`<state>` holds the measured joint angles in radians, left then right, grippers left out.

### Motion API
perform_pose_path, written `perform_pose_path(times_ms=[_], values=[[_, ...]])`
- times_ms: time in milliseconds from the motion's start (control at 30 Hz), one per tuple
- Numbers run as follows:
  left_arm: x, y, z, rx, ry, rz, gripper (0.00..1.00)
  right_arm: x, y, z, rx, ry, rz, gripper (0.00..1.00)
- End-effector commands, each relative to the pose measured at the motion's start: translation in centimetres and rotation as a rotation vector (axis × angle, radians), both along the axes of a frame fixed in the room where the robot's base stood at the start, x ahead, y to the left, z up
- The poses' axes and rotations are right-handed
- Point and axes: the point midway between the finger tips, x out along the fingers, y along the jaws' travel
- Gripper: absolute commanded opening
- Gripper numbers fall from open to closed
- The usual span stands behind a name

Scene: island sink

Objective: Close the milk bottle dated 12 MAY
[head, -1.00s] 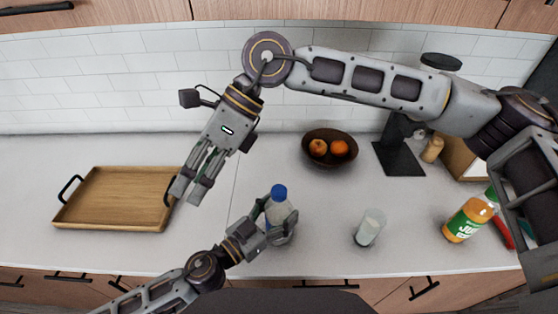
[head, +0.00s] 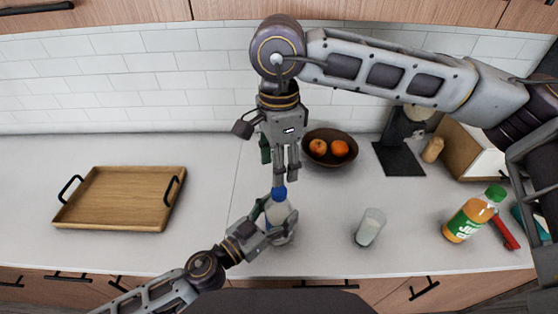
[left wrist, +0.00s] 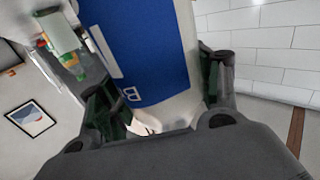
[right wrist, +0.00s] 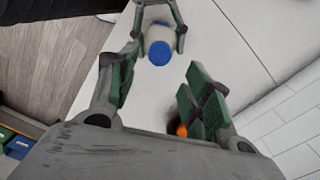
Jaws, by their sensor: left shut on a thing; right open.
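The milk bottle (head: 279,214) stands upright on the counter, with a blue cap (head: 279,193) seen on its top. My left gripper (head: 270,216) is shut on the bottle's body from the lower left. In the left wrist view the bottle's blue and white label (left wrist: 145,50) lies between the fingers; no date is readable. My right gripper (head: 281,178) is open and points down just above the cap. In the right wrist view the blue cap (right wrist: 160,53) shows beyond the open fingers (right wrist: 155,90). Whether the cap is seated tight cannot be told.
A wooden tray (head: 120,169) lies at the left. A bowl with orange fruit (head: 348,137) stands behind the bottle. A glass with white liquid (head: 369,228) stands to the right, then a juice bottle (head: 470,214) with a green cap. Counter between tray and bottle is clear.

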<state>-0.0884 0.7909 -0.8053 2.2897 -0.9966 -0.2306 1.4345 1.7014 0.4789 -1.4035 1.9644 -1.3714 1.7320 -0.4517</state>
Motion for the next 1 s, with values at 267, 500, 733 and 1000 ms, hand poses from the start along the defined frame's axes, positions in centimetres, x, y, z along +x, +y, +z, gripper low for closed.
perform_pose_path(times_ms=[267, 500, 733, 1000], values=[[0.0, 0.0, 0.0, 0.000, 0.000, 0.000, 0.00, 0.1, -0.1, 0.0, -0.004, -0.003, 0.001, 0.50], [0.0, 0.0, 0.0, 0.000, 0.000, 0.000, 0.00, 0.1, -0.1, -0.3, -0.003, -0.002, 0.000, 0.50], [0.0, 0.0, 0.0, 0.000, 0.000, 0.000, 0.00, 0.0, -0.1, -1.8, -0.004, -0.001, -0.001, 0.50], [0.0, 0.0, 0.0, 0.000, 0.000, 0.000, 0.00, 0.0, -0.1, -4.9, -0.003, -0.001, -0.001, 0.50]])
